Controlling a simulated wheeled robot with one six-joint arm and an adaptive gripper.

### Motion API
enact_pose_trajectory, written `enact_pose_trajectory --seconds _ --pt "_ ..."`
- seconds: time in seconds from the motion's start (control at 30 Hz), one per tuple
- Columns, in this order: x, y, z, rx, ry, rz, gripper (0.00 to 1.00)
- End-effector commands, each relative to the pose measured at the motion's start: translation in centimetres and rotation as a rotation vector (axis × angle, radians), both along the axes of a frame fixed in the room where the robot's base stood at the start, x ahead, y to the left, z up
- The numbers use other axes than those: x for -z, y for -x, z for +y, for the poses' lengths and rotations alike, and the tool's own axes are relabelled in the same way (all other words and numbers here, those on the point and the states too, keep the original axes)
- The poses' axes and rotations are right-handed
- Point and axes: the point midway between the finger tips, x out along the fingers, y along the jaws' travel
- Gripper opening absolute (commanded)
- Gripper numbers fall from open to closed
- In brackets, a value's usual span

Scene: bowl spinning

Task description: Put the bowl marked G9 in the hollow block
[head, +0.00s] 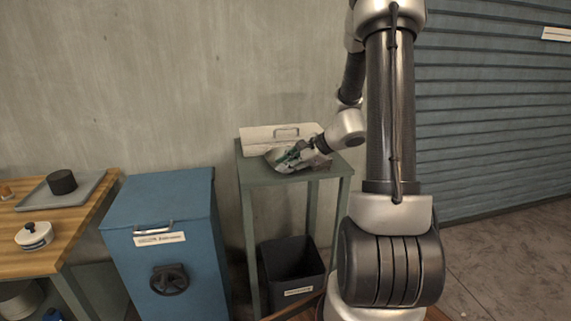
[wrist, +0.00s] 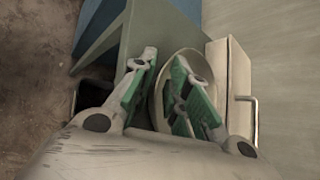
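A pale bowl (head: 280,165) sits on the small green-grey table beside my gripper (head: 294,152); it also shows in the wrist view (wrist: 157,92). My gripper (wrist: 165,72) has its two green-padded fingers apart. The right finger is inside the bowl and the left finger outside, with the bowl's near wall between them. Gaps show on both sides of the wall. No G9 mark can be read. A dark, short round block (head: 62,181) stands on a grey tray at far left; I cannot tell if it is hollow.
A pale box with a handle (head: 262,138) stands behind the bowl, close to it in the wrist view (wrist: 230,85). A blue cabinet (head: 165,210) and a wooden bench (head: 75,222) with a white round lidded pot (head: 34,235) are left. A black bin (head: 292,270) stands below the table.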

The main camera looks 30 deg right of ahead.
Motion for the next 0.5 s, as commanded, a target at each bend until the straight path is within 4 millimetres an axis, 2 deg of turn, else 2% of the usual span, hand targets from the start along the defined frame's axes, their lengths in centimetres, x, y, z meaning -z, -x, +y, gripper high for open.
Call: enact_pose_trajectory --seconds 0.1,0.2,0.5 --pt "-0.02 0.02 -0.01 0.000 0.000 0.000 0.15" --pt "-0.02 0.03 -0.02 0.000 0.000 0.000 0.00" --pt "-0.05 0.02 -0.03 0.000 0.000 0.000 0.00"
